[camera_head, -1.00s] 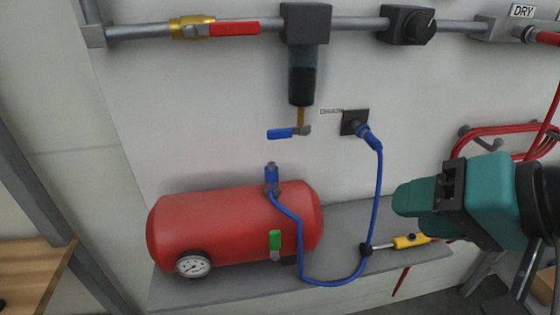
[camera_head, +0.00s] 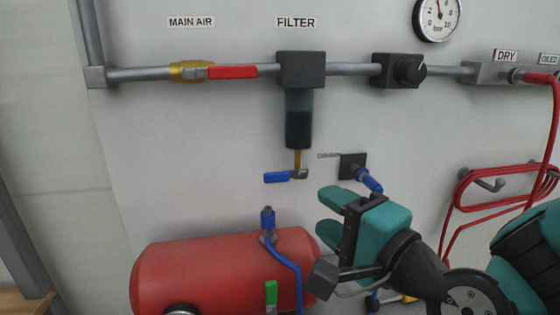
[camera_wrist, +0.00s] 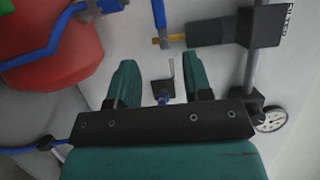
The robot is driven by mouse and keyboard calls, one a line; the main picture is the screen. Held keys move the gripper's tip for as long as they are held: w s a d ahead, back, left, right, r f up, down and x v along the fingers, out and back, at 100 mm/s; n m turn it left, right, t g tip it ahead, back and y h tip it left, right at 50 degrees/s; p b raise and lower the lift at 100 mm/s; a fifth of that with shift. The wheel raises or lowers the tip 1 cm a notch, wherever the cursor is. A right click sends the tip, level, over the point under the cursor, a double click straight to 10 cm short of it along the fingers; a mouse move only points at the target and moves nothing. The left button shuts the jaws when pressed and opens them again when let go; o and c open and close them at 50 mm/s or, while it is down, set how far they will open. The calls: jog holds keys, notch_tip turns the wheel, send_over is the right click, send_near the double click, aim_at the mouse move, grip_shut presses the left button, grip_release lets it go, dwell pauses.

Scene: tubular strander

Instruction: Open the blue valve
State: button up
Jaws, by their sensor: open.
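The blue valve handle (camera_head: 277,177) sits under the filter bowl (camera_head: 299,120), on a small fitting at the end of a brass stem. The handle points left and lies nearly level in the head view. In the wrist view the blue handle (camera_wrist: 159,14) shows at the top, beside the brass stem. My gripper (camera_head: 328,216) is to the lower right of the handle, apart from it. Its two teal fingers are open with nothing between them. In the wrist view the fingers (camera_wrist: 160,85) stand wide apart, with the wall socket visible in the gap.
A red tank (camera_head: 200,272) with a blue fitting (camera_head: 268,222) and hose stands below the valve. A black wall socket (camera_head: 350,165) with a blue plug is just above my gripper. A pipe with a red-handled valve (camera_head: 232,72) runs above. Red hose coils (camera_head: 475,195) hang at right.

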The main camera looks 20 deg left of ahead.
aim_at(279, 178)
jog(key=p+x, duration=0.5)
jog(key=x, duration=0.7)
jog(key=shift+w+a+p, duration=0.15)
jog(key=shift+a+p, duration=0.2)
jog(key=shift+p, duration=0.05)
grip_shut()
